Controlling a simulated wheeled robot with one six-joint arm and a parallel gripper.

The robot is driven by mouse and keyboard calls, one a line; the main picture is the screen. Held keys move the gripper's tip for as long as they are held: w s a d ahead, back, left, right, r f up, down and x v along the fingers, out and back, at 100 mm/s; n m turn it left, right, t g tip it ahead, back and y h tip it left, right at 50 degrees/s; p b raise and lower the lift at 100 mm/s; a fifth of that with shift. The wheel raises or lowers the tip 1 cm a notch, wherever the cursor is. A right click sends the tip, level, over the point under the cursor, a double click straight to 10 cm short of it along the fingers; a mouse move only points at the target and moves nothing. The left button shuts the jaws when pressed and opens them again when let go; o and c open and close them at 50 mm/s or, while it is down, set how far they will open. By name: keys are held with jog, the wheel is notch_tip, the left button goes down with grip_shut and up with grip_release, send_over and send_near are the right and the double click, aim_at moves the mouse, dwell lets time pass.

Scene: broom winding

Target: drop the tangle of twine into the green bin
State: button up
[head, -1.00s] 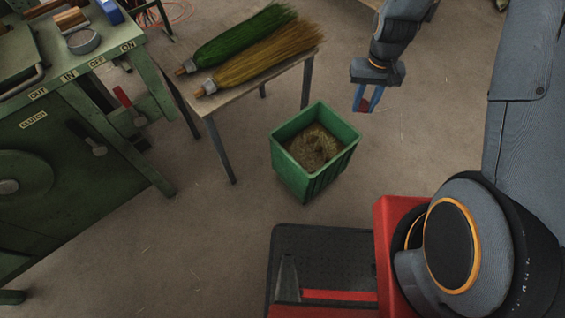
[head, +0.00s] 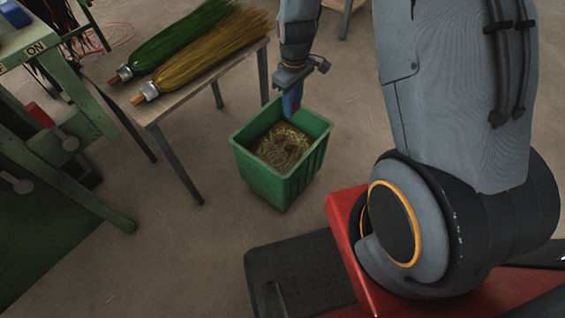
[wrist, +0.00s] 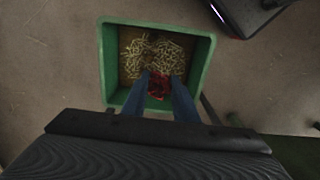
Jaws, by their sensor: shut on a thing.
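The green bin (head: 263,181) stands upright on the floor in the head view, and it also shows in the wrist view (wrist: 110,50). Pale, straw-like strands lie on its bottom. My gripper (head: 292,108) points down at the bin's back edge in the head view. In the wrist view its blue fingers are shut on a small, dark red tangle of twine (wrist: 159,85), seen against the bin's opening near one side. The fingers hide part of the tangle, and its height above the rim is hard to tell.
A small table (head: 164,105) with a green broom head (head: 178,40) and a tan broom head (head: 205,52) stands left of the bin. A green workbench (head: 70,140) is at the far left. Floor is clear in front of the bin.

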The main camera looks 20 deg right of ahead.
jog(key=w+f+n+b, duration=0.4)
jog(key=f+b, duration=1)
jog(key=f, duration=0.1)
jog(key=shift+w+f+n, duration=0.15)
jog(key=shift+f+n, duration=0.2)
jog(key=shift+n, duration=0.05)
jog(key=o, duration=1.1)
jog(key=shift+c, duration=0.2)
notch_tip(320, 180, up, 8)
jog(key=p, duration=0.2)
jog(key=shift+f, duration=0.1)
